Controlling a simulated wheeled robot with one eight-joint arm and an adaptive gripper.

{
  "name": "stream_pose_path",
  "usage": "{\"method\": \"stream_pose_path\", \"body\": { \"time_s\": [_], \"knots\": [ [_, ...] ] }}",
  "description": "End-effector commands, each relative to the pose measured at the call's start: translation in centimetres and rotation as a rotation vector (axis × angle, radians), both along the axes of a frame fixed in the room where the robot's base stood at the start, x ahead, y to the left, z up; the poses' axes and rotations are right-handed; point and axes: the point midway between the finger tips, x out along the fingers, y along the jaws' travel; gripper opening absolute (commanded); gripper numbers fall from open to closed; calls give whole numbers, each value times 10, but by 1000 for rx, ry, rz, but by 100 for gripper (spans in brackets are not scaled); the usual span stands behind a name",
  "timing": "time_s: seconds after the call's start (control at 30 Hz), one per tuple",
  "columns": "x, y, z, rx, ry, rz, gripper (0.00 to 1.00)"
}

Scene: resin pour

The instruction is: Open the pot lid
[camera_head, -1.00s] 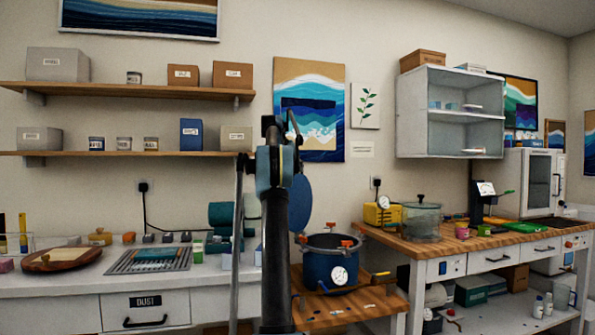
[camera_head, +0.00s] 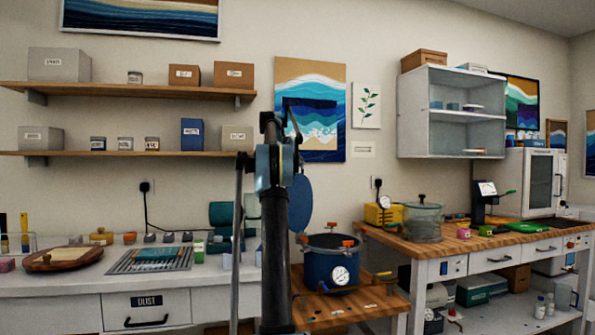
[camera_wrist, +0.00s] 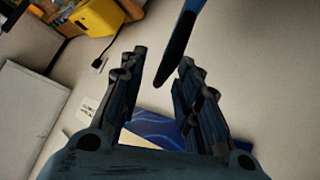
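The blue pot (camera_head: 322,268) stands on the low wooden bench, with orange clamps around its rim and a round white gauge on its front. Its top looks open and dark inside. A blue disc, which looks like the pot lid (camera_head: 300,201), stands steeply upright above the pot's left side, partly hidden by my arm. I see no contact with the lid. The head view hides the fingers behind my arm.
A wooden worktop (camera_head: 462,243) at right holds a clear vessel (camera_head: 421,224) and a yellow box (camera_head: 383,214). A white counter (camera_head: 60,281) with a metal grate runs along the left. Shelves (camera_head: 140,91) hang on the wall.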

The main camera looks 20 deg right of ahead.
Motion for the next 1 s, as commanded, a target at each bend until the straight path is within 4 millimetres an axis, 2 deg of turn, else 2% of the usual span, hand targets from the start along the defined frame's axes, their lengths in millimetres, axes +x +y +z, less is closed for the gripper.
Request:
{"method": "stream_pose_path", "body": {
  "time_s": [0.3, 0.5, 1.0],
  "knots": [
    [-18, 42, 43, 1, 0, 3, 31],
    [-26, 58, 61, 0, 1, 0, 31],
    [-29, 65, 68, 1, 1, 0, 31]
  ]
}}
